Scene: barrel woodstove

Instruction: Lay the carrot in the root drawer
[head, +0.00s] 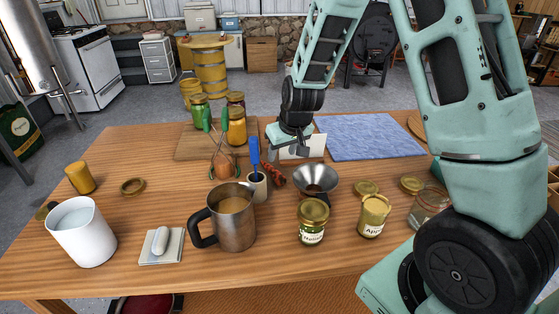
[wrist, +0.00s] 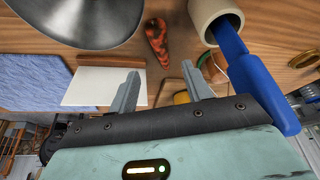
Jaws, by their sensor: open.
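A mottled orange-red piece (head: 273,176), which looks like the carrot, lies on the wooden table between the blue-handled tool's cup and the steel funnel. In the wrist view it (wrist: 157,42) shows beyond the gap between the fingers, apart from them. My gripper (head: 288,153) is over the table, behind the carrot, in front of the blue cloth's left side. Its two fingers (wrist: 160,80) are spread with nothing between them. I cannot tell which drawer is the root drawer; a white drawer unit (head: 158,59) stands on the floor at the back left.
A funnel (head: 316,180) and a cup (head: 258,188) with a blue-handled tool (head: 254,151) flank the carrot. A steel mug (head: 233,217), jars (head: 313,222) and a white pitcher (head: 82,232) stand nearer. A white card-like thing (wrist: 100,86) is close to one finger.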

